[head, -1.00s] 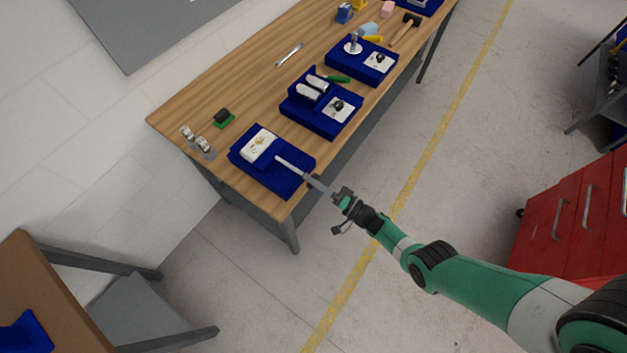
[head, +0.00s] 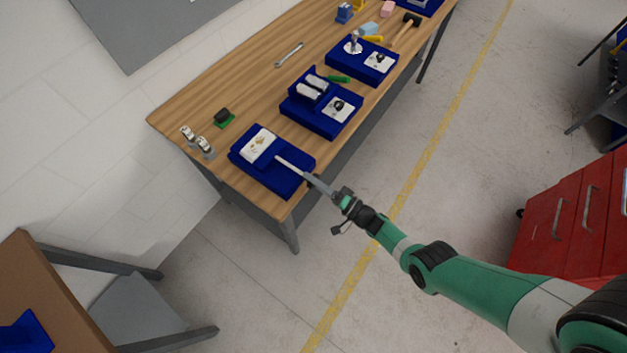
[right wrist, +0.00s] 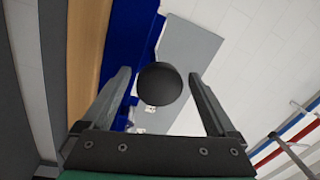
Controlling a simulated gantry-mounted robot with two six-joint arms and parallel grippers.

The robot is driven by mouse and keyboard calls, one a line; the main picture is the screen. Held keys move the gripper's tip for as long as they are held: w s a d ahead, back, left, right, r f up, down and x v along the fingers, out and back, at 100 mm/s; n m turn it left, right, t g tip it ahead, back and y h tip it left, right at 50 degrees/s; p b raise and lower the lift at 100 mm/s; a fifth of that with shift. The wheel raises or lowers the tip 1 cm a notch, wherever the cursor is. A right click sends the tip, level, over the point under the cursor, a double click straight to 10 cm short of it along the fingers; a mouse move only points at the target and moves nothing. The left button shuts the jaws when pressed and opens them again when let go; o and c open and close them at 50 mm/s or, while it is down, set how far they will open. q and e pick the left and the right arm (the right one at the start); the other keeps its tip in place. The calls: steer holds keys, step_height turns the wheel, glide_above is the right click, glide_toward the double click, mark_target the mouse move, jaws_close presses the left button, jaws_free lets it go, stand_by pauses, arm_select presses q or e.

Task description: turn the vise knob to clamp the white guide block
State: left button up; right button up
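The white guide block (head: 259,144) lies at the far left of the nearest blue base (head: 267,183) on the wooden bench. A pale rod-like part (head: 291,166) runs from near the block towards my right gripper (head: 318,183), at the base's right edge. In the right wrist view, a dark round knob (right wrist: 160,84) shows between the two fingertips of my right gripper (right wrist: 159,73). The fingers are apart, with a visible gap on each side of the knob. The knob cannot be made out in the head view. My left gripper is not in view.
A second blue fixture (head: 321,117) and a third (head: 361,65) stand farther along the bench (head: 225,85). Two small metal parts (head: 196,142) sit by the bench's left edge. A wrench (head: 289,54) lies behind. A red cabinet (head: 565,225) stands right.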

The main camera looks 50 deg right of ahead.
steer(key=s+d+f+p, duration=0.1)
steer(key=s+p, duration=0.1)
steer(key=s, duration=0.9)
steer(key=shift+s+d+f, duration=0.15)
steer(key=shift+s+d, duration=0.1)
steer(key=shift+w, duration=0.1)
